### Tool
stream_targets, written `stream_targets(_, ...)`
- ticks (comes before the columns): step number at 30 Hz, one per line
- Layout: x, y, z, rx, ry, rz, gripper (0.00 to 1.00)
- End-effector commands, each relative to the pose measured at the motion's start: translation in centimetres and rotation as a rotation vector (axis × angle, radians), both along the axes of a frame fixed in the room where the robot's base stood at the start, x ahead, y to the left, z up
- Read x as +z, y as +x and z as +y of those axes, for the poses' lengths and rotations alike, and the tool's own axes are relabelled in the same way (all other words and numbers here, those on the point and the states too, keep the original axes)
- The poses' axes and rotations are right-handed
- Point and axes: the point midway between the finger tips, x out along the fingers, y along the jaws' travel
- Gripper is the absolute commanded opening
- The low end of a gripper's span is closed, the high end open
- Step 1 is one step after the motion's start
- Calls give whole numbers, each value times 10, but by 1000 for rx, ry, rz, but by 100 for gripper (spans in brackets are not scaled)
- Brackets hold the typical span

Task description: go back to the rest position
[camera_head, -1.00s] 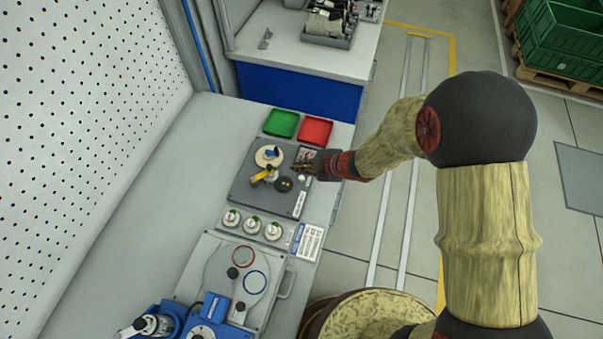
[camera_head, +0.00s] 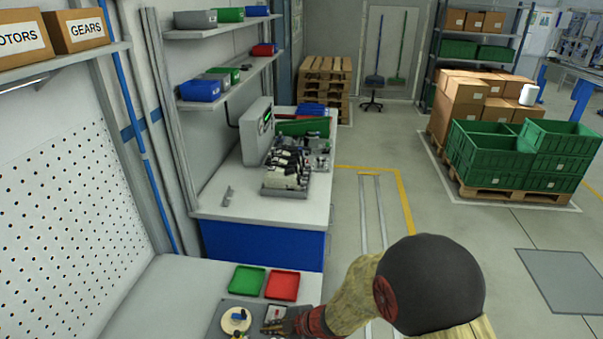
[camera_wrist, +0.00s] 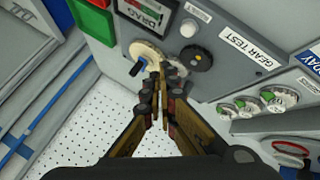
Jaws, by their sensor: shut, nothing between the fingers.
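My gripper (camera_head: 273,324) is low in the head view, over the grey gear-test board (camera_head: 213,328) on the near bench. In the wrist view my gripper (camera_wrist: 164,72) is shut, with its fingertips together and nothing between them. A cream disc with a blue handle (camera_wrist: 146,54) lies just beyond the fingertips, partly hidden by them; whether they touch it I cannot tell. A dark round knob (camera_wrist: 197,56) and a white button (camera_wrist: 188,28) are to the right on the board.
A green tray (camera_head: 247,280) and a red tray (camera_head: 282,285) lie behind the board. A perforated wall (camera_head: 60,210) bounds the left. A second bench (camera_head: 215,210) stands beyond. Green crates (camera_head: 495,155) on a pallet stand at right, with open floor between.

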Motion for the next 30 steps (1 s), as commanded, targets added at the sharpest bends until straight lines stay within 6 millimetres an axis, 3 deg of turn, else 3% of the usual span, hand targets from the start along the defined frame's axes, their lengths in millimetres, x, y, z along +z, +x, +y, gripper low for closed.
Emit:
stream_targets(4,-19,8,-27,-104,-91,38,0)
stream_targets(8,-42,7,-88,-359,-247,136,0)
stream_targets(13,0,1,-182,-795,-382,237,0)
stream_targets(15,27,-16,-218,-983,-402,293,0)
stream_targets(18,66,-50,-257,-1222,-390,386,0)
stream_targets(24,126,-128,-289,-1545,-269,575,0)
stream_targets(30,170,-188,-292,-1699,-49,694,0)
